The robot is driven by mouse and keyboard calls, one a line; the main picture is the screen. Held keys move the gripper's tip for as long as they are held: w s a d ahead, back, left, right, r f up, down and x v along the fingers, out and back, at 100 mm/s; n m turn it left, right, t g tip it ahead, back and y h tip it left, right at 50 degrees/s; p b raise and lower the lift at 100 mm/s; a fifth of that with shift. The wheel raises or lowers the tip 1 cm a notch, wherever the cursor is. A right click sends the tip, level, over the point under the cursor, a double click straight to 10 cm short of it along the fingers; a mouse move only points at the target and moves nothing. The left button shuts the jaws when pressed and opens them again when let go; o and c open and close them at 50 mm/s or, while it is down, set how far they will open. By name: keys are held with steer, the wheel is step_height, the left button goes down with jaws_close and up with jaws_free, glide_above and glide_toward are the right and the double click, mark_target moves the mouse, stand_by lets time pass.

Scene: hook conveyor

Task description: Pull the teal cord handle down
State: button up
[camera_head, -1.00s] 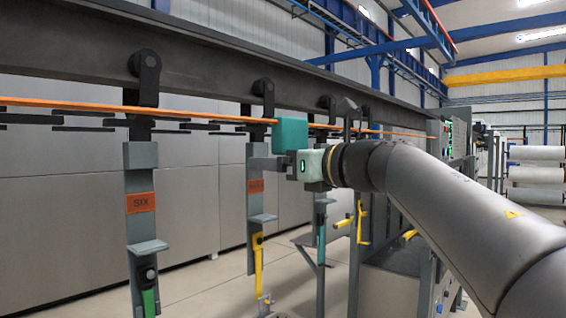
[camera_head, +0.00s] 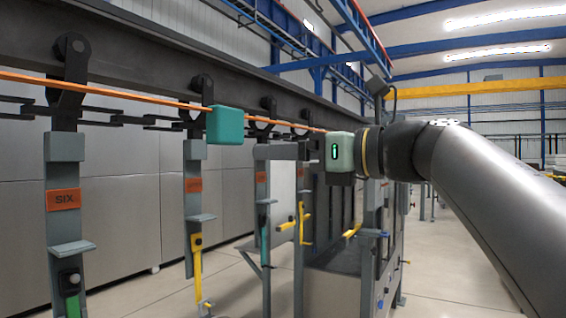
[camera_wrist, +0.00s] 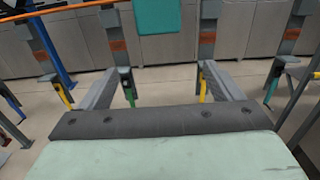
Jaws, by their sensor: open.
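The teal cord handle (camera_head: 225,125) is a block hanging on the orange cord (camera_head: 120,92), left of and a little above my gripper (camera_head: 262,152) in the head view. In the wrist view the teal handle (camera_wrist: 158,16) is at the top, cut off by the frame edge, beyond the fingertips. My gripper (camera_wrist: 158,80) is open there, with two grey fingers wide apart and nothing between them. The handle is apart from the fingers.
A dark overhead rail (camera_head: 150,70) carries several hangers; one has an orange SIX plate (camera_head: 63,199) and a green-handled part. Grey cabinets (camera_head: 125,200) line the back. A grey machine frame (camera_head: 335,270) stands right.

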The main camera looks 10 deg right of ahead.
steer(key=shift+v, duration=1.4)
steer(key=shift+w, duration=0.15)
